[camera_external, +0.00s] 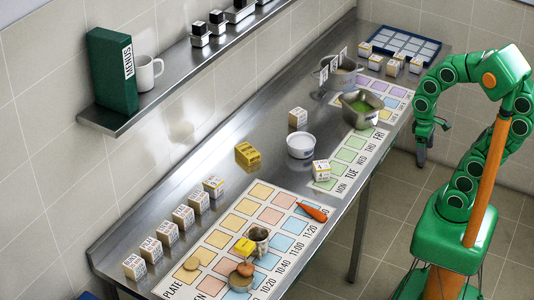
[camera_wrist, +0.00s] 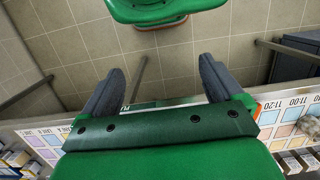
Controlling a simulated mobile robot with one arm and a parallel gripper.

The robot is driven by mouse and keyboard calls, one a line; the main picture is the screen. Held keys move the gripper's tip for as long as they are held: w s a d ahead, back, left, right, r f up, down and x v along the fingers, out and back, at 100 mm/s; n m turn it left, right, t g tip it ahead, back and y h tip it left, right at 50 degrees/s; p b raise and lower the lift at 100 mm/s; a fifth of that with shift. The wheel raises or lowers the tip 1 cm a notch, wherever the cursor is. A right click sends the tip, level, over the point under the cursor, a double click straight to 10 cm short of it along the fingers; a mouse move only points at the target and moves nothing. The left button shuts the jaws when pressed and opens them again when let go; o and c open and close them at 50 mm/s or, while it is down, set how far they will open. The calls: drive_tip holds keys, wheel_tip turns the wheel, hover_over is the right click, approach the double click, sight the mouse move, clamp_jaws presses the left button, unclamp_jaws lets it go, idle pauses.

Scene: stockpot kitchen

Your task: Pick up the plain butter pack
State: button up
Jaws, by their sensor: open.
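Two yellow packs show in the external view. One yellow pack (camera_external: 247,155) lies on the bare steel counter near the wall, with dark marks on it. The other yellow pack (camera_external: 243,247) is on the printed chart (camera_external: 203,240), beside a small metal cup (camera_external: 259,238). Their print is too small to read, so I cannot tell which is the plain butter. My gripper (camera_external: 421,160) hangs off the counter's front edge at the right, well away from both packs. In the wrist view my gripper (camera_wrist: 158,85) has its dark fingers wide apart with nothing between them.
Lettered cubes (camera_external: 166,235) stand in a row along the wall side. A white tub (camera_external: 301,146), a metal pan with green contents (camera_external: 362,108) and a carrot (camera_external: 313,212) are on the counter. A wall shelf (camera_external: 175,87) overhangs the back. Floor (camera_external: 405,225) is clear in front.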

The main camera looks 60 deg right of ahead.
drive_tip(key=w+d+n+t+h, duration=0.2)
drive_tip(key=w+d+n+h, duration=0.15)
drive_tip(key=w, duration=0.95)
drive_tip(key=w+d+n+t+h, duration=0.25)
drive_tip(key=w+d, duration=0.25)
drive_tip(key=w, duration=0.9)
drive_tip(key=w+d+n+t+h, duration=0.2)
drive_tip(key=w+d+n+h, duration=0.25)
drive_tip(key=w, duration=0.85)
drive_tip(key=n+t+y, duration=0.2)
drive_tip(key=n+t, duration=0.5)
drive_tip(key=n, duration=0.8)
hover_over(249, 152)
drive_tip(key=s+d, duration=0.7)
wheel_tip(249, 152, down, 10)
drive_tip(key=a+f+n+y, duration=0.1)
drive_tip(key=a+f, duration=0.1)
drive_tip(key=a, duration=0.1)
drive_tip(key=w+a+f+n, duration=0.1)
drive_tip(key=a+f+n, duration=0.1)
drive_tip(key=a, duration=0.1)
drive_tip(key=a+f+n+y, duration=0.1)
drive_tip(key=a+f+n, duration=0.1)
drive_tip(key=a, duration=0.1)
drive_tip(key=shift+w+f+t+y, duration=0.35)
drive_tip(key=shift+w+f+n, duration=0.1)
drive_tip(key=shift+n, duration=0.15)
drive_tip(key=shift+x, duration=3.75)
drive_tip(key=shift+a, duration=0.1)
drive_tip(key=c, duration=1.2)
